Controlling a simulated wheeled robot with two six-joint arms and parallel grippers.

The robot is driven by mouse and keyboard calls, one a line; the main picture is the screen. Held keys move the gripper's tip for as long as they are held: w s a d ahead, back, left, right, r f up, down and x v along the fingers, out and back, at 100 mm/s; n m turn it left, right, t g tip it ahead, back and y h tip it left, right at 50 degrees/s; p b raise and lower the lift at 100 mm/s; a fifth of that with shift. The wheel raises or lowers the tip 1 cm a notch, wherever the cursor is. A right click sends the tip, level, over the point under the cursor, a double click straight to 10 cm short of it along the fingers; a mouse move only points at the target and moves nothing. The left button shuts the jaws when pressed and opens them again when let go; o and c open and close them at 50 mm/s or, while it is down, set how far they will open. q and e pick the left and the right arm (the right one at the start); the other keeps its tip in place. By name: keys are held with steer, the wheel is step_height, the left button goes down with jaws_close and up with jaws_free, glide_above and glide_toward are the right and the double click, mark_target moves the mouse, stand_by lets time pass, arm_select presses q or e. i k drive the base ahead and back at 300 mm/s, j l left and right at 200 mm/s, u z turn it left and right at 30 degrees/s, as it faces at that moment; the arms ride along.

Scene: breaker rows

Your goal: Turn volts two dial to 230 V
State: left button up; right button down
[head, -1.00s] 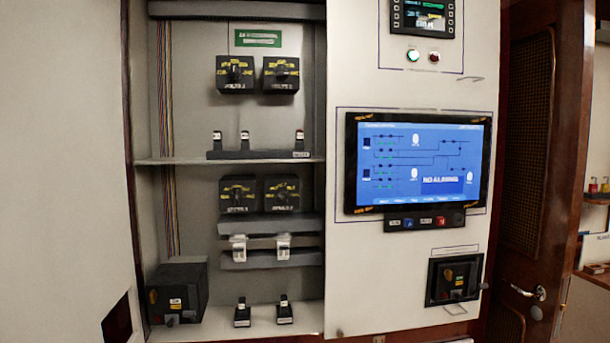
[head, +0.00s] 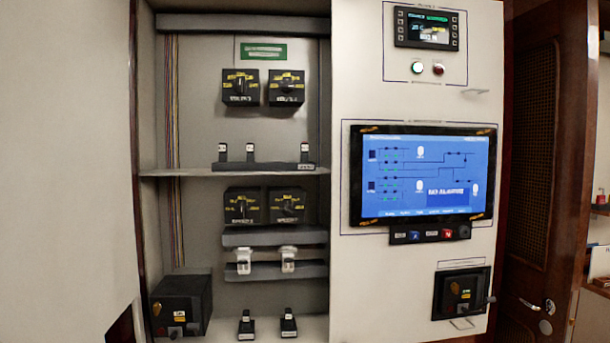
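Two black dial boxes sit side by side in the upper bay of the open cabinet, the left one (head: 240,88) and the right one (head: 286,88). Each has a dark knob at its middle, yellow markings around it and a pale label below. The labels are blurred; the upper pair seems to read volts, which would make the right one volts two. I cannot read which mark its knob points at. A similar lower pair, left (head: 242,206) and right (head: 286,205), sits below the shelf. Neither of my grippers is in view.
A shelf (head: 235,172) divides the cabinet, with a row of small breakers (head: 250,152) above it. White-handled breakers (head: 288,258) and a black box (head: 181,303) are lower. A blue screen (head: 424,172) is on the right panel. A plain pale panel (head: 60,150) fills the left.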

mark_target(287, 86)
steer(key=i+l, duration=0.2)
steer(key=i+l+u, duration=0.1)
steer(key=l, duration=0.3)
steer(key=i+l+u, duration=0.1)
steer(key=i+l, duration=0.4)
steer(key=l, duration=0.2)
